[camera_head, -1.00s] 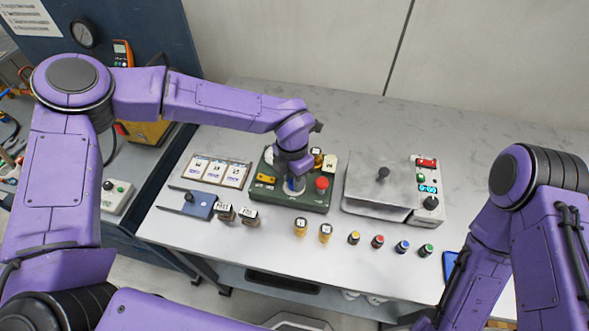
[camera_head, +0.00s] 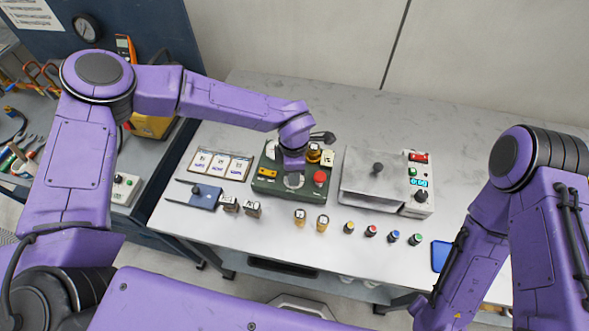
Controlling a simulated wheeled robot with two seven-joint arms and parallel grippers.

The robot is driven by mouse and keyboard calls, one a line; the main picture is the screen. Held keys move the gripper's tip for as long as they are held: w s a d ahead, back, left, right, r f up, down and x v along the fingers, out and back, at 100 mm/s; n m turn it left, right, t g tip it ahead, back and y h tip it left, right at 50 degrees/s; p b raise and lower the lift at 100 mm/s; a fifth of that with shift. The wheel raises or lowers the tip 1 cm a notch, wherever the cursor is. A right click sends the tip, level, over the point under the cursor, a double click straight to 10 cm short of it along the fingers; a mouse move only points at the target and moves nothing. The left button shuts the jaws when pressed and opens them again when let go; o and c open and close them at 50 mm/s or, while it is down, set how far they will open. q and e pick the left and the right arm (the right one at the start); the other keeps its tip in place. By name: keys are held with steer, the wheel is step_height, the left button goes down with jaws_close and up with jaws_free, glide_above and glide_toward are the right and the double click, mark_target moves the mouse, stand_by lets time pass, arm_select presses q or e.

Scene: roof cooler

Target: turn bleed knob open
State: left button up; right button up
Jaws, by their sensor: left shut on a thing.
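A dark green box (camera_head: 261,185) stands on the bench, with a round light dial, a yellow label and a red button (camera_head: 320,177) on its top. My left gripper (camera_head: 294,176) points down over the middle of this box, at the dial. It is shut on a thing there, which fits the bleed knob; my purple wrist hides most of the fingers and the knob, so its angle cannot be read. A brass-coloured fitting (camera_head: 313,153) stands just behind the wrist. My right arm shows at the right, but its gripper is out of view.
A silver lidded box (camera_head: 360,186) with a control strip (camera_head: 417,183) stands right of the green box. Several small labelled pieces and coloured knobs line the front. The bench back is clear.

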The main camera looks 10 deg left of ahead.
arm_select(q)
steer(key=shift+w+r, duration=0.1)
steer(key=shift+r, duration=0.05)
steer(key=o, duration=1.1)
steer(key=shift+c, duration=0.2)
steer(key=shift+r, duration=0.3)
step_height(320, 180, up, 10)
steer(key=b, duration=0.3)
steer(key=shift+w, duration=0.15)
steer(key=shift+f, duration=0.1)
